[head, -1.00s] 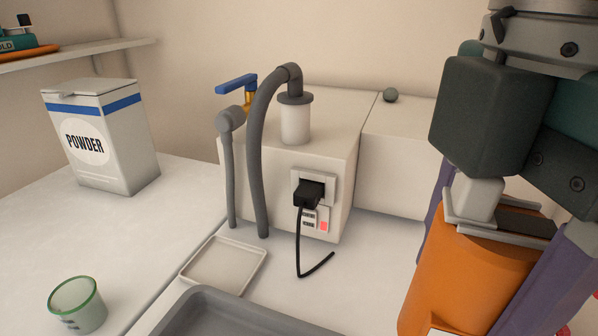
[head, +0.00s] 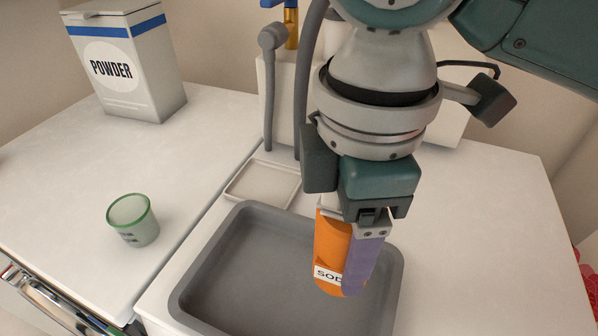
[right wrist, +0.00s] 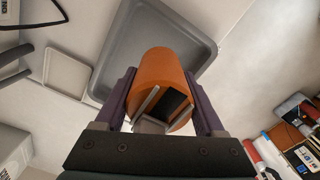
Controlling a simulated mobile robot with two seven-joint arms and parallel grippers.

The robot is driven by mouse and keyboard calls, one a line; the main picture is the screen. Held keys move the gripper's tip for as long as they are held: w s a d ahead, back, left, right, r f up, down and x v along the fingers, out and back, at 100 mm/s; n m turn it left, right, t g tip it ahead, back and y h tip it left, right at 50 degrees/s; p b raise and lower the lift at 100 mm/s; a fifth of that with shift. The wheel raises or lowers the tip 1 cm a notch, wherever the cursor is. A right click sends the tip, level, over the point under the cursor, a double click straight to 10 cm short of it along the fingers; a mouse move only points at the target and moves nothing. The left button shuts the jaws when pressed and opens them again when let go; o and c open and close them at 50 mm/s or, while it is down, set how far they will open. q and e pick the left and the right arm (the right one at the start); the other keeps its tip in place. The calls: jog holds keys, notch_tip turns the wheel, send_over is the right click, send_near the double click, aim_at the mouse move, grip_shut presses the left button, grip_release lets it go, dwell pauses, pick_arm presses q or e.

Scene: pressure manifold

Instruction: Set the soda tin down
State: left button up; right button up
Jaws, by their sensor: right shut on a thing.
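The soda tin (head: 331,252) is orange with a white label reading "SOD". My right gripper (head: 352,255) is shut on it, one purple finger showing in front of the tin in the head view. The tin hangs upright or nearly so in front of the grey basin, and I cannot tell its height above the basin floor. In the right wrist view the tin (right wrist: 160,72) sits between the two purple fingers of the gripper (right wrist: 162,105), with the grey basin beyond it. My left gripper is not in view.
The grey basin (head: 215,268) is set in the white counter. A small white tray (head: 262,185) lies behind it. A green-rimmed cup (head: 133,220) and a POWDER box (head: 125,65) stand on the left counter. The counter right of the basin (head: 470,240) is clear.

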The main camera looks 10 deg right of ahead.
notch_tip(320, 180, down, 9)
jog(key=shift+b, duration=0.75)
jog(key=shift+f, duration=0.1)
jog(key=o, duration=1.5)
notch_tip(320, 180, up, 12)
jog(key=shift+r+p, duration=0.15)
jog(key=shift+p, duration=1.05)
